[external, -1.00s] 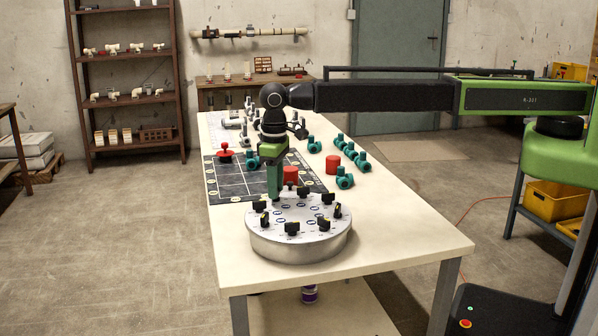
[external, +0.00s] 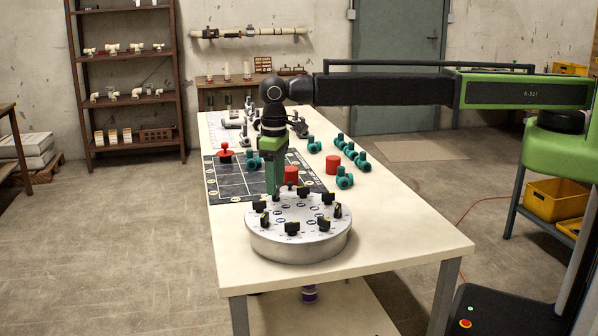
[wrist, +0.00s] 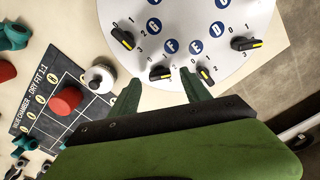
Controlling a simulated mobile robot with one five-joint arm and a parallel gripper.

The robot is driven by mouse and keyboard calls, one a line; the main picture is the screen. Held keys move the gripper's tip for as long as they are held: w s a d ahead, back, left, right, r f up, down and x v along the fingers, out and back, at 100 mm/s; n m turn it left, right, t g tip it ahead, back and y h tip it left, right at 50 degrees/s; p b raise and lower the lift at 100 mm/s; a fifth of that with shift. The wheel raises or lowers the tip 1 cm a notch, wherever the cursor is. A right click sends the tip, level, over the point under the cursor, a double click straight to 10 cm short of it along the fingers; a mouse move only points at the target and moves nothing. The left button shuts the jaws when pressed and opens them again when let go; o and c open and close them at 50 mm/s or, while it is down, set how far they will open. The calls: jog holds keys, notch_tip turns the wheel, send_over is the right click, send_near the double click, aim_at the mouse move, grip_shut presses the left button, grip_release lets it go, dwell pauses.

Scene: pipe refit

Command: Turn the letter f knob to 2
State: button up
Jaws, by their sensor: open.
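The round silver knob dial (external: 300,247) stands on the near end of the table, with black, yellow-marked knobs around its top. My gripper (external: 276,197) is open and points down at the dial's far left edge. In the wrist view, the F knob (wrist: 160,74) lies between the two fingertips of my gripper (wrist: 161,77), nearer the left one, beside the blue F badge (wrist: 172,46). I cannot tell whether the fingers touch it or how high they are above it. Its yellow mark points roughly right; the number it points to is too small to read surely.
Neighbouring knobs stand close by: one on the left (wrist: 123,39), one on the right (wrist: 205,74). Behind the dial lie a dark gridded mat (external: 228,181), a red cylinder (external: 331,167) and teal fittings (external: 344,178). The table's right front is clear.

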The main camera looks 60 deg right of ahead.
notch_tip(320, 180, up, 16)
jog(key=p, duration=1.4)
jog(key=shift+f+p, duration=0.15)
jog(key=shift+p, duration=0.15)
jog(key=w+d+f+m+b, duration=0.25)
jog(key=w+d, duration=0.35)
jog(key=d, duration=0.5)
jog(key=s+d+f+m+b, duration=0.1)
jog(key=d+f+b, duration=0.2)
jog(key=d, duration=0.8)
jog(key=s+d+f+m+b, duration=0.1)
jog(key=s+d+f+b, duration=0.1)
jog(key=d, duration=0.9)
jog(key=s+d+f+b, duration=0.2)
jog(key=s+d, duration=0.4)
jog(key=d, duration=0.2)
jog(key=s+d+f+b, duration=0.2)
jog(key=s+d, duration=0.4)
jog(key=d, duration=0.3)
jog(key=s+d+n, duration=0.1)
jog(key=s, duration=0.6)
jog(key=shift+s+d+r+p, duration=0.25)
jog(key=shift+d+r+p, duration=0.05)
jog(key=shift+d, duration=0.05)
